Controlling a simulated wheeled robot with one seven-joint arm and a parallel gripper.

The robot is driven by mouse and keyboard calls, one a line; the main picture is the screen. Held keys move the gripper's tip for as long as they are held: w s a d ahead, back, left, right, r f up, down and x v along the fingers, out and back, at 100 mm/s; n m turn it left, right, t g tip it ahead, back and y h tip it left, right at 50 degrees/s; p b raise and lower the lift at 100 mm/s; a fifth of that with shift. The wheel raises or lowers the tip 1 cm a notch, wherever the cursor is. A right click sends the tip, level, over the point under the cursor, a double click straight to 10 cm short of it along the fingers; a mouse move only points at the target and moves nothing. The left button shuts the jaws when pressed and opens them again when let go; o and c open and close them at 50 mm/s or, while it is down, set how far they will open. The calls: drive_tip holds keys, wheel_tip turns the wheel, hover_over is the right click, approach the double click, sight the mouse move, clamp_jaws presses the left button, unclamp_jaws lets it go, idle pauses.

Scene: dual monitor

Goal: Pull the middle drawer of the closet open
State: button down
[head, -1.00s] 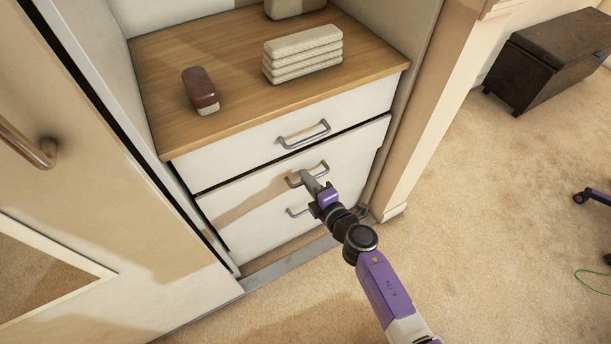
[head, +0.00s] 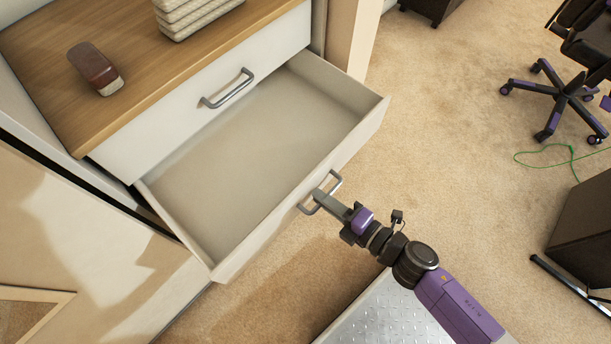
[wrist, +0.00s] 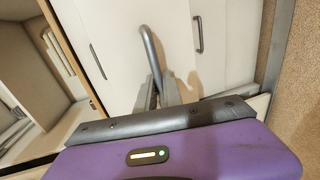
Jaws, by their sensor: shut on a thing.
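The middle drawer (head: 262,140) of the white closet stands pulled far out, and its inside is empty. Its grey bar handle (head: 322,194) is on the drawer front. My gripper (head: 322,197) is shut on this handle, with the arm reaching in from the lower right. In the wrist view the handle (wrist: 152,52) rises from between my gripper's fingers (wrist: 160,88). The top drawer (head: 215,100) above is shut, with its own grey handle (head: 228,88). The bottom drawer is hidden in the head view.
A dark red and white block (head: 96,70) and a stack of pale folded items (head: 195,14) lie on the wooden closet top (head: 45,55). An office chair (head: 556,92) and a green cable (head: 545,152) are at the right. Carpet (head: 440,120) between is clear.

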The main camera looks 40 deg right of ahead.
drive_tip(key=shift+v, duration=0.9)
drive_tip(key=shift+f, duration=0.2)
drive_tip(key=c, duration=1.5)
unclamp_jaws()
drive_tip(key=v, duration=0.8)
drive_tip(key=shift+w, duration=0.1)
